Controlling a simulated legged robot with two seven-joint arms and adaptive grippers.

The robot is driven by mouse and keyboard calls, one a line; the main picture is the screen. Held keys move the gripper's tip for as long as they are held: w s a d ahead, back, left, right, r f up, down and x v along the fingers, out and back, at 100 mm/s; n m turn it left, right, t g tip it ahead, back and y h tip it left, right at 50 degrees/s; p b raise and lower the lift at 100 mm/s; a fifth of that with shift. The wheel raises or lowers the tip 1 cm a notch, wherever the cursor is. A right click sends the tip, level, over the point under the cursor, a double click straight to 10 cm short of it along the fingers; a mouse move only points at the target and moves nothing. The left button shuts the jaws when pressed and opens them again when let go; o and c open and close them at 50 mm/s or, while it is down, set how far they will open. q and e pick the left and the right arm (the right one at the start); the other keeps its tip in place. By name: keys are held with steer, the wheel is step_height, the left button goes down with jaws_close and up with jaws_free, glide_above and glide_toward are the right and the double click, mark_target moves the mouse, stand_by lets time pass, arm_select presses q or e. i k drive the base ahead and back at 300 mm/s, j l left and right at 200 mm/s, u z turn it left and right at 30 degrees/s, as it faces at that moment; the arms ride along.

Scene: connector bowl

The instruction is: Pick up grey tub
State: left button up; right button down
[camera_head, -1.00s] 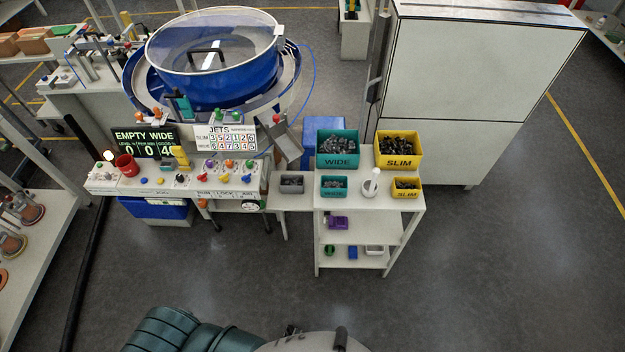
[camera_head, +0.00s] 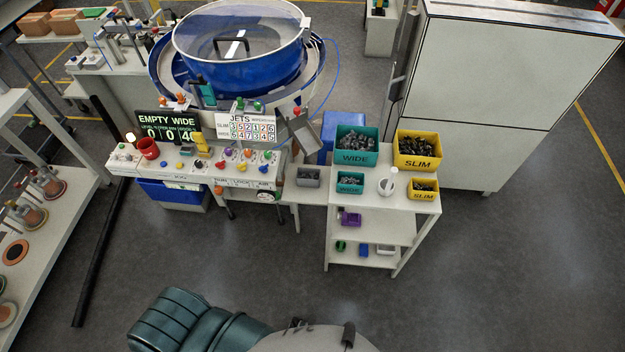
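The grey tub (camera_head: 308,177) is a small open box with dark contents. It sits on a low ledge between the control panel and the white shelf unit, left of the small teal tub. Neither of my grippers is in view. Only part of my own body shows at the bottom of the picture, well apart from the tub.
The shelf unit (camera_head: 372,195) carries teal WIDE bins (camera_head: 356,157), yellow SLIM bins (camera_head: 417,162) and a white cup-like item (camera_head: 388,183). A tall cabinet (camera_head: 500,90) stands right. The floor in front is clear.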

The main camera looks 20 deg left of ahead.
mark_target(307, 177)
steer(key=i+j, duration=0.1)
steer(key=j, duration=0.9)
steer(key=i+j, duration=0.15)
steer(key=j, duration=0.35)
steer(key=i+j, duration=0.1)
steer(key=j, duration=0.35)
